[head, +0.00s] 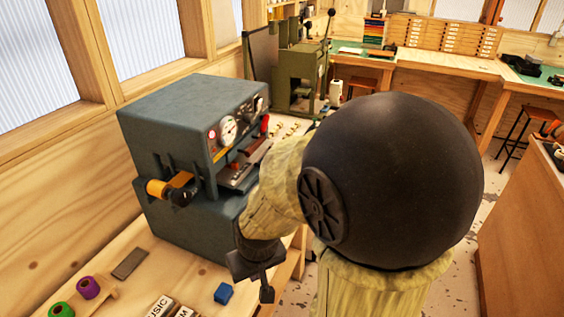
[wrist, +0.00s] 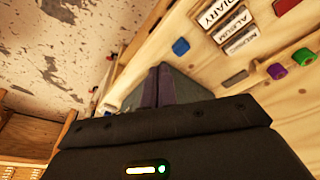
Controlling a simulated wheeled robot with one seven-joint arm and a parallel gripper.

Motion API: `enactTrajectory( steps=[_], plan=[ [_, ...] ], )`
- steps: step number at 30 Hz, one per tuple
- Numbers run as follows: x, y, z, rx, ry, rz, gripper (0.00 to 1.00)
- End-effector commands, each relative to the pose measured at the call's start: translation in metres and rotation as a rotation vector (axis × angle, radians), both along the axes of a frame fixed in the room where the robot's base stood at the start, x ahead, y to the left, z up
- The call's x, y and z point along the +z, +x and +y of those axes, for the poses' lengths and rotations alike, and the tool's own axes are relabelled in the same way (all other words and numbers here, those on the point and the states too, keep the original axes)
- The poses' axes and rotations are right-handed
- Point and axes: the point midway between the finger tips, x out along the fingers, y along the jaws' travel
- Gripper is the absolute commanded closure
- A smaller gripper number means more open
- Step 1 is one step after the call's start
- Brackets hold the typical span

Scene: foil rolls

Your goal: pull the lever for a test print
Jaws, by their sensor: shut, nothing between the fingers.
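A blue-grey machine (head: 165,118) stands on the bench at left in the head view, with gauges and a lever with a red grip (head: 265,124) on its front right. An orange roll (head: 158,188) sits on a holder at its left side. My gripper (head: 267,292) hangs low in front of the machine, near the bench's front edge, apart from the lever. In the wrist view my gripper (wrist: 158,85) is shut and empty, with a grey-blue body behind its fingers. My arm hides part of the machine's right side.
A green press (head: 298,75) with black-knobbed levers stands farther back. Speckled floor (head: 300,291) is open beside the bench.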

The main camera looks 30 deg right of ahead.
Motion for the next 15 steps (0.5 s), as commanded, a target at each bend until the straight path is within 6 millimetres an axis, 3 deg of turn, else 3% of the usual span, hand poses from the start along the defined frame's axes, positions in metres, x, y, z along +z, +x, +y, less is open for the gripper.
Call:
enactTrajectory(
  steps=[8, 11, 15],
  plan=[
    [0.003, 0.002, -0.001, 0.002, 0.000, 0.001, 1.00],
    [0.016, 0.012, -0.006, 0.015, -0.003, 0.008, 1.00],
    [0.053, 0.039, -0.026, 0.063, -0.007, 0.034, 1.00]
  ],
)
